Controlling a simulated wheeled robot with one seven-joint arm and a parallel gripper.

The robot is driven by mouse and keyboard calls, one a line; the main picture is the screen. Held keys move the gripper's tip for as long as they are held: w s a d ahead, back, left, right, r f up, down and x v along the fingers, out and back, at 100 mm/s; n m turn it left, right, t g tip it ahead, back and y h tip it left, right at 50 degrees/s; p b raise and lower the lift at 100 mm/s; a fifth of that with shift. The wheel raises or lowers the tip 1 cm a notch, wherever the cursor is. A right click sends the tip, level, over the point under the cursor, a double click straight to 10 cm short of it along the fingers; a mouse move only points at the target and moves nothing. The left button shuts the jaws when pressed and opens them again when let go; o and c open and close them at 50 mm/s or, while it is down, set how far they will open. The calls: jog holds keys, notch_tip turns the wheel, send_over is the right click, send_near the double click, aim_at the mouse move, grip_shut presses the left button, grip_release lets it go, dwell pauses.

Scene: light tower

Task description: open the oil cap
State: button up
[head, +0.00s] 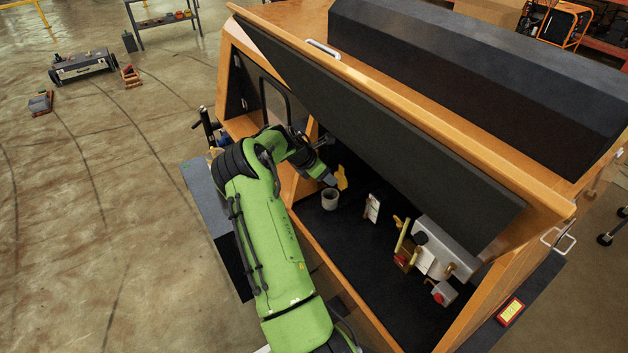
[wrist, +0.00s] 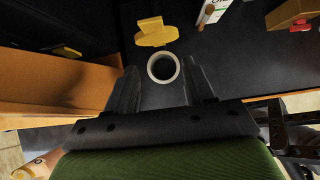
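The yellow oil cap (head: 341,178) stands tilted up just beyond a short grey filler neck (head: 330,199) inside the open bay. In the wrist view the cap (wrist: 155,32) shows a round disc with a tab, and the pale rim of the neck (wrist: 163,68) is uncovered below it. I cannot tell whether cap and neck are joined. My gripper (head: 327,178) is close above the neck in the head view. In the wrist view its two fingers (wrist: 161,76) are apart, with the neck showing between them and nothing held. The cap lies beyond the fingertips.
A raised black lid panel (head: 400,130) slopes over the bay. A white card (head: 373,208), yellow-handled parts (head: 402,240) and a grey metal block (head: 447,250) stand to the right. A wooden wall (wrist: 60,85) is close on the left in the wrist view.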

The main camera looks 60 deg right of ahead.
jog(key=w+a, duration=0.3)
jog(key=a, duration=0.2)
jog(key=shift+a, duration=0.35)
